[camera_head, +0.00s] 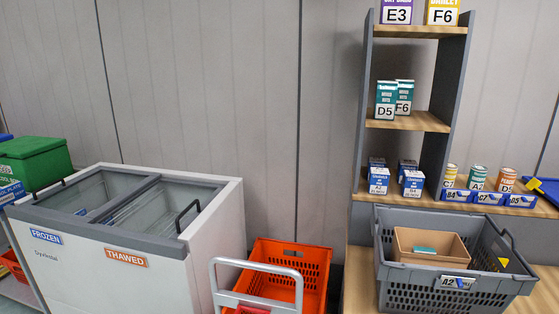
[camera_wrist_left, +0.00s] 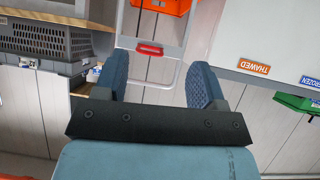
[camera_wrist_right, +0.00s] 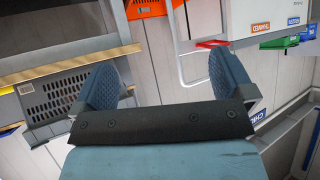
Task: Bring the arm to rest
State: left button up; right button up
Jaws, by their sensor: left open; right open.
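My left gripper (camera_wrist_left: 160,85) shows in the left wrist view with its two blue fingers wide apart and nothing between them. My right gripper (camera_wrist_right: 166,82) shows in the right wrist view, also open and empty. Neither gripper appears in the head view. Both wrist views look upside down onto the freezer side and the shelf side of the place, and neither gripper touches anything visible.
A chest freezer (camera_head: 130,240) with glass lids stands left. An orange tote (camera_head: 320,262) sits beside it behind a grey handle frame (camera_head: 258,300). A grey crate (camera_head: 440,276) holding a cardboard box (camera_head: 402,240) stands right, below a shelf unit (camera_head: 415,120). A green bin (camera_head: 35,162) is far left.

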notch_tip(320, 180, up, 12)
jog(key=d+p, duration=0.1)
jog(key=p, duration=1.3)
jog(key=shift+s+r, duration=0.15)
jog(key=shift+s, duration=0.3)
